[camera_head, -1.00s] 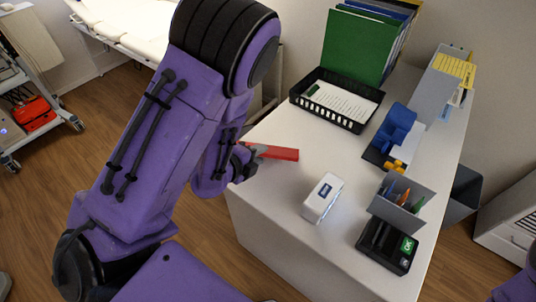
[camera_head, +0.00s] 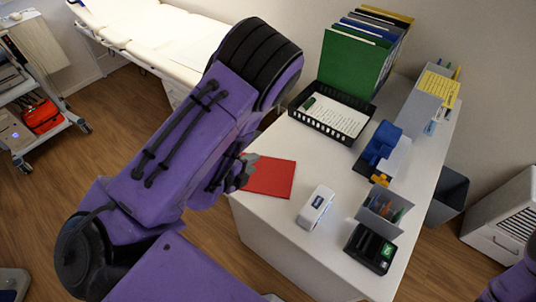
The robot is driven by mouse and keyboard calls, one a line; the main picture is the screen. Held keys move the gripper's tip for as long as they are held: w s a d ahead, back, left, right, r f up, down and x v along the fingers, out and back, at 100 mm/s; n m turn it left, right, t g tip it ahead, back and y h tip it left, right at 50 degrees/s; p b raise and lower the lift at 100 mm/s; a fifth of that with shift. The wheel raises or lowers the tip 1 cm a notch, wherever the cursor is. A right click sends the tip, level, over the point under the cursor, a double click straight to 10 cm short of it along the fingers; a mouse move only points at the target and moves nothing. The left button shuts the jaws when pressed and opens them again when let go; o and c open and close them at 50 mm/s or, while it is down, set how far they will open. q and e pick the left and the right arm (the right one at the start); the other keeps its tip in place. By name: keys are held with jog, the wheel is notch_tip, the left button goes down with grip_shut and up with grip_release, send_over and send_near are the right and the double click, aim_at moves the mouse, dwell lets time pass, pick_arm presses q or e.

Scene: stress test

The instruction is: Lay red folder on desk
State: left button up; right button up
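The red folder (camera_head: 270,179) shows its broad face at the left edge of the white desk (camera_head: 277,218). My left gripper (camera_head: 245,171) is at the folder's left edge and appears shut on it; my own arm partly hides the fingers. I cannot tell whether the folder's underside touches the desk or is slightly above it. My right gripper is out of view.
A black tray with paper (camera_head: 328,124) and upright green folder (camera_head: 350,62) stand behind. Bare desk lies between.

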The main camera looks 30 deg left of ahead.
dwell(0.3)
pick_arm(q)
jog(key=s+f+n+g+y+b, duration=0.2)
jog(key=s+f+n+g+b, duration=0.2)
jog(key=s+f+n, duration=0.5)
jog(key=s+f+n+g+y+b, duration=0.2)
jog(key=s+f+n+g+b, duration=0.3)
jog(key=f+n, duration=1.1)
jog(key=s+f+b, duration=0.2)
jog(key=s+b, duration=0.1)
jog(key=s, duration=0.2)
jog(key=shift+f+n, duration=0.3)
jog(key=shift+f, duration=0.05)
